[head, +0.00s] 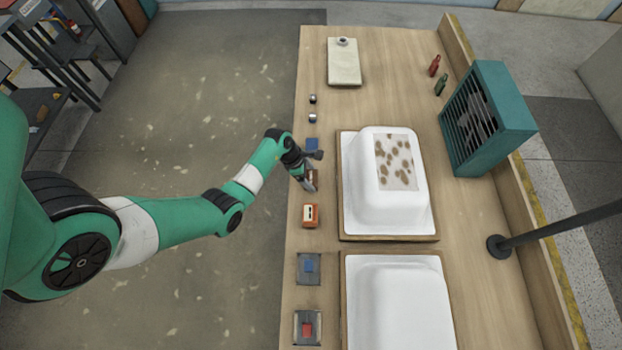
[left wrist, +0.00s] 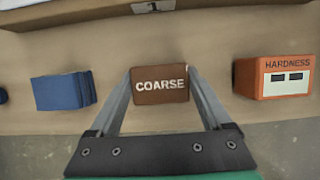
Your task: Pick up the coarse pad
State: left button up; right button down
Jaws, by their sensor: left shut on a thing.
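The coarse pad (left wrist: 160,85) is a small brown block with the word COARSE on it. It shows in the left wrist view between the two fingers of my left gripper (left wrist: 160,92). The fingers touch its left and right sides, so the gripper is shut on it. In the head view my left gripper (head: 309,182) is at the table's left edge, beside the white tub shell, and mostly hides the pad. I cannot tell whether the pad is clear of the table. My right gripper is not in view.
A blue block (left wrist: 63,91) and an orange hardness meter (left wrist: 275,77) stand on either side of the pad. A white tub shell with a spotted patch (head: 352,190) is just right of the gripper. A second shell (head: 398,300) and a teal fan box (head: 510,105) stand further off.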

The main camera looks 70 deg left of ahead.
aim_at(315, 177)
pick_arm(q)
jog(key=shift+c, duration=0.6)
jog(key=shift+r, duration=0.15)
jog(key=shift+r, duration=0.25)
notch_tip(315, 177, up, 3)
jog(key=shift+f+p, duration=0.15)
jog(key=shift+p, duration=0.75)
jog(key=s+d+r+p, duration=0.6)
jog(key=s+d+r, duration=0.2)
jog(key=d, duration=0.3)
jog(key=shift+v, duration=0.75)
